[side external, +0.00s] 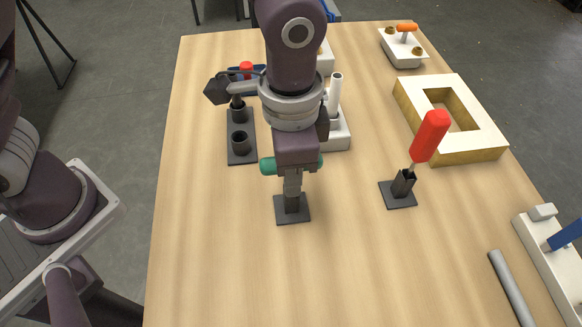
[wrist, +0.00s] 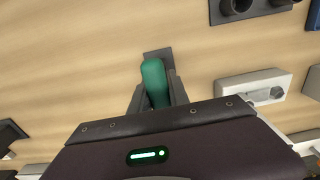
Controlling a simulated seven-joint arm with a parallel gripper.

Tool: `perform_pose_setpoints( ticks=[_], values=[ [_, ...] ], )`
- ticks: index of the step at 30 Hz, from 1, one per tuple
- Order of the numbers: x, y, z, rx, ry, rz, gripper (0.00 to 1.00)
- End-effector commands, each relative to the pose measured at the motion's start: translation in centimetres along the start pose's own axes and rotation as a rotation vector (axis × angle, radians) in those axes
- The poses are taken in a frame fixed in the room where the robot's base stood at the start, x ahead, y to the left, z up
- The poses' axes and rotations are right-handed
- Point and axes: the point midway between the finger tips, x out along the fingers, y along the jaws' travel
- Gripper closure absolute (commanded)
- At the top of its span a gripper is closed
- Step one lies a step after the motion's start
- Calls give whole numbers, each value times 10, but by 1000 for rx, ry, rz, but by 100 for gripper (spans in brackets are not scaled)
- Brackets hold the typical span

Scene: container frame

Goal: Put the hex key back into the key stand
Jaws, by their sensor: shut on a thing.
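The hex key has a green handle (side external: 267,166) that sticks out on both sides of my gripper (side external: 292,186). In the wrist view the green handle (wrist: 154,82) lies between the two fingers (wrist: 156,95). My gripper is shut on it and points down. The key stand (side external: 303,216), a dark square plate with a short upright socket, is directly below the fingers. Part of its plate (wrist: 154,54) shows past the handle in the wrist view. The key's shaft is hidden by the fingers, so I cannot tell whether it is in the socket.
A red-handled screwdriver (side external: 430,137) stands tilted in a dark holder (side external: 398,198) to the right. A dark rack with round cups (side external: 240,146) is behind left. A white-topped square frame (side external: 478,134) is back right. A grey rod (side external: 510,287) lies front right. The front table is clear.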

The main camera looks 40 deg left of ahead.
Motion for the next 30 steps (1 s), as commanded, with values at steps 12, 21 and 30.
perform_pose_setpoints(
  ticks=[12, 21, 30],
  values=[
    [5, 0, 0, 0, 0, 0, 100],
    [9, 0, 0, 0, -1, 0, 100],
    [11, 0, 0, 0, 0, 0, 65]
  ],
)
